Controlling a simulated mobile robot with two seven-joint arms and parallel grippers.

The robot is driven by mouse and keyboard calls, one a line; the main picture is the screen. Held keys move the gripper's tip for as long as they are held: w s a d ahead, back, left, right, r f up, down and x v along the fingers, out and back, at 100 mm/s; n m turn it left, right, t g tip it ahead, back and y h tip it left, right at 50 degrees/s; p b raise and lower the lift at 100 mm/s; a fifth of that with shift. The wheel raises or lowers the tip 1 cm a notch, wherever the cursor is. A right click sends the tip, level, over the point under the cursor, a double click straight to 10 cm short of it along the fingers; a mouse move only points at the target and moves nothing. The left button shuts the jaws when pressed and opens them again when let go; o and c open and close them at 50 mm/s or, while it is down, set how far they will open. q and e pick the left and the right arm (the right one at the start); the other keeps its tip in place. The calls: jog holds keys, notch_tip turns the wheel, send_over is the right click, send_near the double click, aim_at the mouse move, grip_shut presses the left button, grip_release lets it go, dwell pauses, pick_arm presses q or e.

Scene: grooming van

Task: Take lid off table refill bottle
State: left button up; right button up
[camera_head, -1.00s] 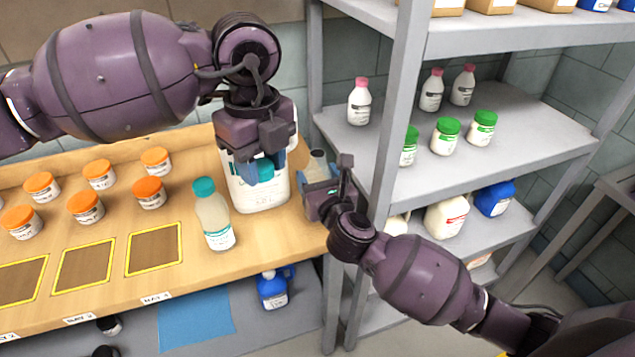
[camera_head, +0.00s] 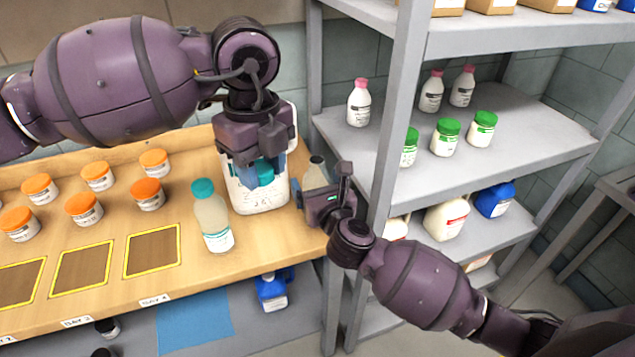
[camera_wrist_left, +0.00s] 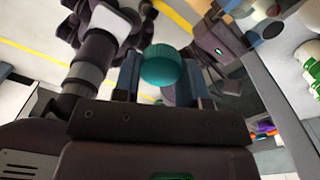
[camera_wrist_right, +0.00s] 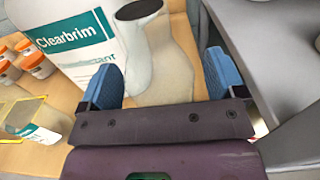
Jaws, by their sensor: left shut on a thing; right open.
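My left gripper (camera_head: 264,178) is shut on a teal lid (camera_head: 265,172), held in front of the large white jug. The lid also shows between the fingers in the left wrist view (camera_wrist_left: 161,67). An uncapped, pale translucent bottle (camera_head: 316,172) stands at the table's right end, beside the jug. In the right wrist view, the bottle (camera_wrist_right: 172,65) shows its open neck, upright, beyond and between my right fingers. My right gripper (camera_head: 318,196) is open, with its blue pads apart at the bottle's near side. The head view partly hides the bottle behind this gripper.
The white Clearbrim jug (camera_head: 255,200) stands close left of the uncapped bottle. Another teal-capped bottle (camera_head: 212,217) stands further left, near several orange-lidded jars (camera_head: 84,209). A grey shelf post (camera_head: 389,130) rises close right of my right gripper.

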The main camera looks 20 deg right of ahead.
pick_arm(q)
jog(key=shift+r, duration=0.2)
pick_arm(e)
jog(key=s, duration=1.2)
jog(key=shift+d+r, duration=0.15)
jog(key=shift+d, duration=0.05)
